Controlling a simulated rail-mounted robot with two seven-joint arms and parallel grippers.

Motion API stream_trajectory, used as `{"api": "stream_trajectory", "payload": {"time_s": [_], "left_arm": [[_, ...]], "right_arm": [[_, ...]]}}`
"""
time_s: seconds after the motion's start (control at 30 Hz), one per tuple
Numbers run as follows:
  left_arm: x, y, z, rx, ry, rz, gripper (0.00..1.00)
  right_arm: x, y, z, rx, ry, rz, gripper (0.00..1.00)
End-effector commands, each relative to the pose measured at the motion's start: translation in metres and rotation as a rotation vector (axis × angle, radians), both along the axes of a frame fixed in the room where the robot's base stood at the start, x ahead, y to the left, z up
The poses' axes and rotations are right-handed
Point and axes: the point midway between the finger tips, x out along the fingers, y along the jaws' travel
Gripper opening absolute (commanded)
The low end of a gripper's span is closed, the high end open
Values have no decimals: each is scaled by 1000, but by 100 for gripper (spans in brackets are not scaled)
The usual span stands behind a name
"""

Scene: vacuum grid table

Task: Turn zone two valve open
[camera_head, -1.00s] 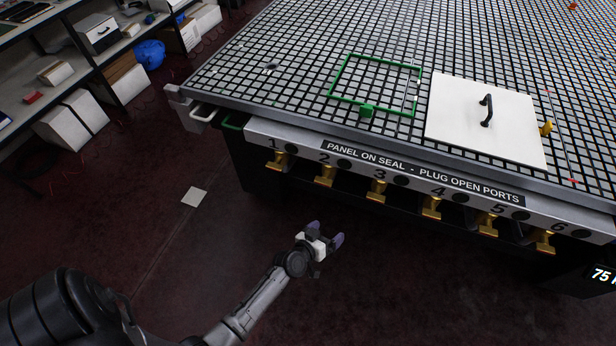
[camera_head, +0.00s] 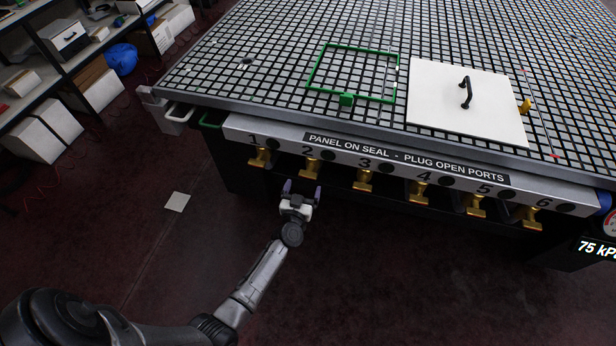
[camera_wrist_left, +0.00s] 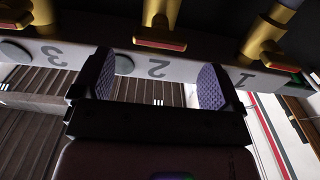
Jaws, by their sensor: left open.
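The zone two valve (camera_head: 310,166) is a yellow brass valve with a handle under the number 2 on the table's front rail. In the left wrist view, which looks upside down, the zone two valve (camera_wrist_left: 160,28) is at the top, beyond the fingers, with a red-edged handle. My left gripper (camera_head: 302,189) is open and empty, just below and in front of this valve, not touching it. Its purple pads show in the left wrist view (camera_wrist_left: 157,82), on both sides of the number 2. My right gripper is out of view.
Beside it are the zone one valve (camera_head: 262,157) and zone three valve (camera_head: 363,179), with more valves to the right. A white panel with a black handle (camera_head: 455,110) and a green frame (camera_head: 318,68) lie on the grid table (camera_head: 250,85). A gauge reads 75 kPa.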

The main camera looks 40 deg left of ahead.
Motion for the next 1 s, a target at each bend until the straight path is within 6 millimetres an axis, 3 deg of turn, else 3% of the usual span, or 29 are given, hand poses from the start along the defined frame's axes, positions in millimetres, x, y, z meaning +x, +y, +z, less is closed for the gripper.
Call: {"api": "stream_trajectory", "payload": {"time_s": [0.2, 0.4, 0.87, 1.0], "left_arm": [[32, 14, -2, 0, -1, -1, 92], [49, 22, -1, -1, 0, -1, 92], [56, 25, 0, -1, 0, -1, 92], [56, 25, 0, -1, 0, -1, 80]], "right_arm": [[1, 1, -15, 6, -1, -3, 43], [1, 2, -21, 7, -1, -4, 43], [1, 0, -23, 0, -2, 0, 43], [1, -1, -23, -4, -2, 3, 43]]}}
